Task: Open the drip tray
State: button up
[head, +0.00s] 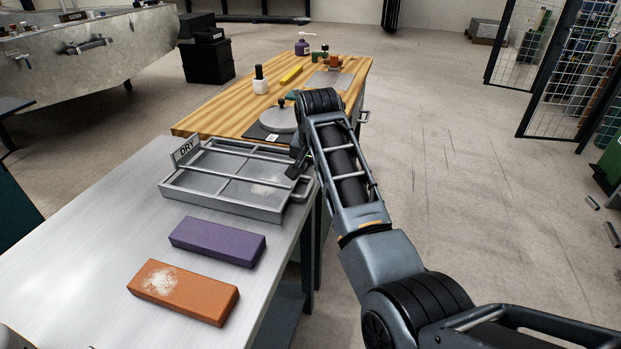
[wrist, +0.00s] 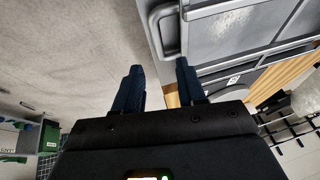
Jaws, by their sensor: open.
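A shallow grey metal tray (head: 222,208), with a rack of bars over it and a DRY sign at its far left corner, sits on the steel-topped table. I take it as the drip tray. A loop handle (head: 304,187) stands out from its right end. My gripper (head: 297,172) is just beside that right end, partly hidden behind my arm. In the wrist view my gripper (wrist: 159,70) is open, with nothing between its two dark fingers. The handle (wrist: 163,32) lies beyond the fingertips there, and the tray (wrist: 225,30) is to its right. I see no contact with the handle.
A purple block (head: 217,243) and an orange block (head: 183,292) with white powder lie nearer on the steel table (head: 95,270). A wooden bench (head: 215,118) with bottles and a round grey disc adjoins behind. The floor (head: 430,150) to the right is clear.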

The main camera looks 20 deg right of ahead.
aim_at(310, 183)
jog(key=shift+x, duration=2.9)
jog(key=shift+c, duration=0.5)
grip_shut()
